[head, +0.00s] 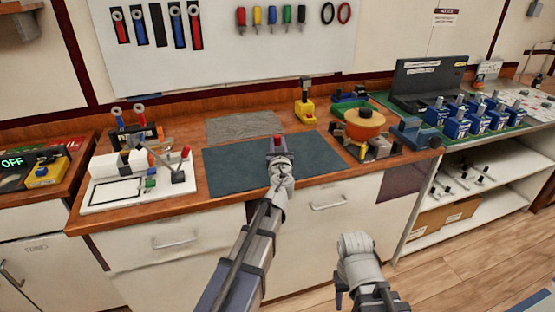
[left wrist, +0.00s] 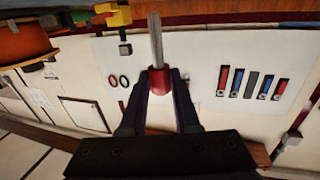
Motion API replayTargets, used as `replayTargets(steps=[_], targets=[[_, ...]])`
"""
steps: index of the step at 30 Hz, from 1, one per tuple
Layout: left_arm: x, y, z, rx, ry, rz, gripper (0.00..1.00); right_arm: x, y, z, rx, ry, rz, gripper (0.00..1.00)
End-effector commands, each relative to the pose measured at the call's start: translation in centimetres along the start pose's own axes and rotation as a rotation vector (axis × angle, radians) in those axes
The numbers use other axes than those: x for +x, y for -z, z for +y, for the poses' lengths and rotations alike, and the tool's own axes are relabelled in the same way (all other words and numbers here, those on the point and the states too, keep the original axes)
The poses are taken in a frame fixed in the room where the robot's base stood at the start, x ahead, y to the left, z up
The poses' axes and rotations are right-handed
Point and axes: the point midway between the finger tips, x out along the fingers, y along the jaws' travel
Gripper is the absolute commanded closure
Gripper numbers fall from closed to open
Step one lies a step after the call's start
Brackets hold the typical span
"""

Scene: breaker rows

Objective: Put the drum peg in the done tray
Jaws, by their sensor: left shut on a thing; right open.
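My left gripper (head: 278,150) is shut on a peg with a red collar (left wrist: 159,82) and a grey metal shaft (left wrist: 155,38). The peg is held over the dark mat, and its red part (head: 277,142) shows between the fingers. I take it for the drum peg. An orange drum-like bowl (head: 363,121) stands on the bench to the right of the gripper. A green tray with blue edges (head: 346,104) lies behind it; no label tells me whether it is the done tray. My right gripper (head: 362,288) is open, low in front of the bench; its fingertips are hard to see.
The dark mat (head: 230,172) is largely bare. A white fixture board (head: 110,197) with small blocks stands at left. A yellow device (head: 304,108) stands behind the mat. Blue breakers (head: 456,126) and a dark case (head: 428,78) are at right. A tool board (head: 220,40) hangs behind.

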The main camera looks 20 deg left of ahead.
Motion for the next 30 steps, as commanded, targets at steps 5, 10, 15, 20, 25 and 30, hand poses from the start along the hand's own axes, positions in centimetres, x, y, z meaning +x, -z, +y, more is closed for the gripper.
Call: replayTargets(steps=[5,10,15,20,25,30], targets=[[0.0,-0.9,0.0,0.000,0.000,0.000,1.00,0.9,0.1,-0.1,0.000,0.000,0.000,0.50],[0.0,-3.1,0.0,0.000,0.000,0.000,1.00,3.1,0.2,-0.3,0.000,0.000,0.000,0.50],[0.0,-3.8,0.0,0.000,0.000,0.000,1.00,3.8,0.2,-0.4,0.000,0.000,0.000,0.50],[0.0,-3.6,0.0,0.000,0.000,0.000,1.00,3.5,0.2,-0.3,0.000,0.000,0.000,0.50],[0.0,-4.0,0.0,0.000,0.000,0.000,1.00,4.0,0.2,-0.4,0.000,0.000,0.000,0.50],[0.0,-3.9,0.0,0.000,0.000,0.000,0.53,3.9,0.2,-0.4,0.000,0.000,0.000,0.50]])
